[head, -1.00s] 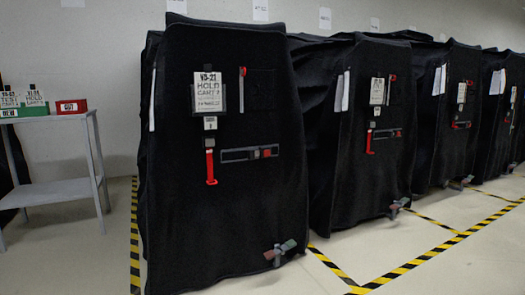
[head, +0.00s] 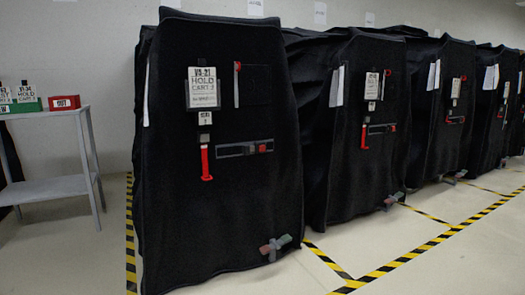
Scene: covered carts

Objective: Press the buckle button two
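The nearest covered cart (head: 218,225) has a black cover with a dark horizontal buckle (head: 236,149) that has a red button (head: 264,148) at its right end. A small white tag (head: 205,118) under its sign is too small to read surely. A red strap handle (head: 206,165) hangs below the tag. The second covered cart (head: 350,180) has a similar buckle with a red button (head: 392,128), farther away. I cannot tell which one is numbered two. My gripper is not in view.
More covered carts (head: 443,130) stand in a row to the right. A grey side table (head: 45,186) with a red box (head: 64,102) and a green box (head: 24,106) is at the left. Yellow-black floor tape (head: 375,274) marks bays. The floor at front right is clear.

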